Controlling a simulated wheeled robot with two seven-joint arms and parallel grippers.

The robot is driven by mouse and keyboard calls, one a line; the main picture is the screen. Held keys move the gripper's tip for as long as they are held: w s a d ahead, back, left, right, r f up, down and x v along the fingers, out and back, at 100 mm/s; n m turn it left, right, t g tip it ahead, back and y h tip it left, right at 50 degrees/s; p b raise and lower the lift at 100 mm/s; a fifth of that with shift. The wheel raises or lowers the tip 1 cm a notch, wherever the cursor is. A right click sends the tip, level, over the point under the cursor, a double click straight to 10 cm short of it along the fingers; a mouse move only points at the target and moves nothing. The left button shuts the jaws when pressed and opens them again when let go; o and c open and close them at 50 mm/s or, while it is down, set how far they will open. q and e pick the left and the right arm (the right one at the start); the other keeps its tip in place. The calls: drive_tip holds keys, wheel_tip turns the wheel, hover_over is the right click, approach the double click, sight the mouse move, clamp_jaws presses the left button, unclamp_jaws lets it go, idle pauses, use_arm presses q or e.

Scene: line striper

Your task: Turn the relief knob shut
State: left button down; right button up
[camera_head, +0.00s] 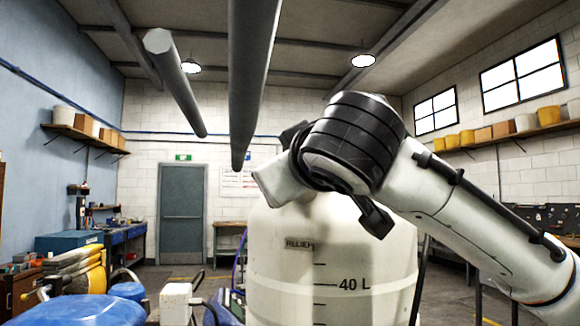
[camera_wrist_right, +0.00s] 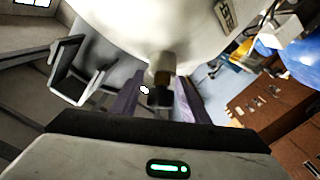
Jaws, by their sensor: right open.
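The white tank (camera_head: 330,265) marked 40 L stands in front of me with a RELIEF label (camera_head: 299,244); the label also shows in the right wrist view (camera_wrist_right: 224,14). In that view a small brass-coloured fitting with a dark end, seemingly the relief knob (camera_wrist_right: 161,70), sticks out from the tank. My right gripper (camera_wrist_right: 160,82) is open, its two dark fingers on either side of the knob. I cannot tell whether either finger touches it. In the head view my right arm crosses the tank's top and hides the knob and fingertips. My left gripper is out of view.
A grey metal frame (camera_wrist_right: 78,75) stands close to the left of the fingers in the wrist view. Blue and yellow machine parts (camera_head: 85,280) are at lower left. Two dark pipes (camera_head: 252,80) hang above. Shelves, benches and a door (camera_head: 182,215) are farther back.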

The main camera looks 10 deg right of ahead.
drive_tip(key=c, duration=1)
drive_tip(key=shift+a+n+y, duration=0.1)
drive_tip(key=shift+n+y, duration=0.3)
drive_tip(key=shift+y, duration=0.1)
drive_tip(key=n+y, duration=0.1)
drive_tip(key=n+g+y, duration=0.1)
drive_tip(key=n+g, duration=0.1)
drive_tip(key=n, duration=0.1)
drive_tip(key=shift+a+f+y, duration=0.3)
drive_tip(key=shift+a+y, duration=0.05)
drive_tip(key=shift+y, duration=0.05)
drive_tip(key=n+g, duration=0.1)
drive_tip(key=n+g+y, duration=0.1)
drive_tip(key=n, duration=0.1)
drive_tip(key=f+n+g+y, duration=0.1)
drive_tip(key=g, duration=0.1)
drive_tip(key=shift+s+a+n, duration=0.3)
drive_tip(key=shift+s+a, duration=0.05)
drive_tip(key=shift+a, duration=0.05)
drive_tip(key=shift+s+f+n+g, duration=0.3)
drive_tip(key=shift+n+g, duration=0.85)
drive_tip(key=shift+s+f+n+g, duration=0.25)
drive_tip(key=shift+n+g, duration=0.95)
drive_tip(key=shift+s+f+n+g, duration=0.3)
drive_tip(key=shift+n+g, duration=0.85)
drive_tip(key=shift+f+n+g+h, duration=0.1)
drive_tip(key=shift+n+g+h, duration=0.2)
drive_tip(key=shift+h, duration=0.1)
